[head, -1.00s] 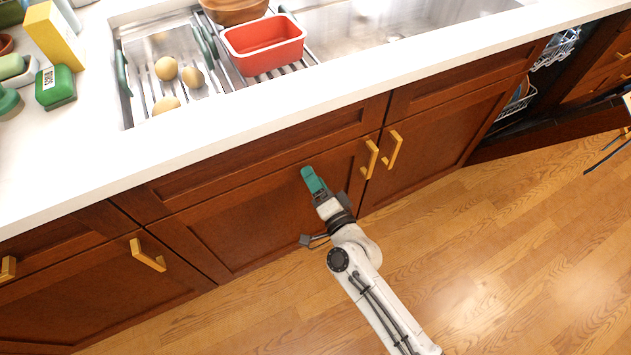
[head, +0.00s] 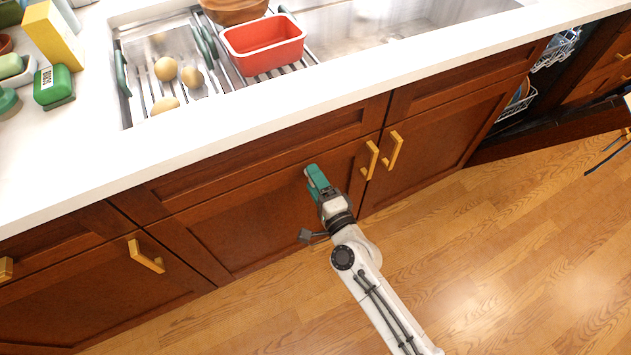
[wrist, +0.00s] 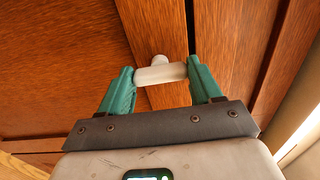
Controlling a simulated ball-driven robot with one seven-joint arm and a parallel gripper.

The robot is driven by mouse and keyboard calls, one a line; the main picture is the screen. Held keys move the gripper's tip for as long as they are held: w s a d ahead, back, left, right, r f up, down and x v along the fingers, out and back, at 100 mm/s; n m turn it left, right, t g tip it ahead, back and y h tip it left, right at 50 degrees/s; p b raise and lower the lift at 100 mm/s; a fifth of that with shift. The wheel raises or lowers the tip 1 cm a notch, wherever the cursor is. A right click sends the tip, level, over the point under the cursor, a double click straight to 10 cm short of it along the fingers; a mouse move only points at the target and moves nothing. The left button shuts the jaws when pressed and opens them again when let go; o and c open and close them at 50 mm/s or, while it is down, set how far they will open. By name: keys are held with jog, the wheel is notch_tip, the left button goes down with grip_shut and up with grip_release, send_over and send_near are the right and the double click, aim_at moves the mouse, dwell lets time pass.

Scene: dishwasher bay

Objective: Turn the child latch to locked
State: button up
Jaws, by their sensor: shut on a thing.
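The child latch (wrist: 160,73) is a pale grey bar with a rounded knob, mounted on the brown wooden cabinet front in the wrist view. My gripper (wrist: 160,70) has its two green fingers at the two ends of the bar and is shut on it. The bar lies nearly level across the wrist picture, slightly tilted. In the head view my gripper (head: 317,177) is at the sink cabinet door, left of its gold handle. The latch is hidden behind the fingers there.
Two gold handles, the left one (head: 370,160) and the right one (head: 394,150), stick out right of my gripper. The white countertop (head: 240,117) overhangs above. An open dishwasher with a rack (head: 520,103) is at the far right.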

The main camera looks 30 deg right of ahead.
jog(key=o, duration=1.1)
jog(key=shift+c, duration=0.2)
jog(key=s+b, duration=0.1)
jog(key=s, duration=0.9)
jog(key=shift+s+b, duration=0.3)
jog(key=shift+s, duration=0.1)
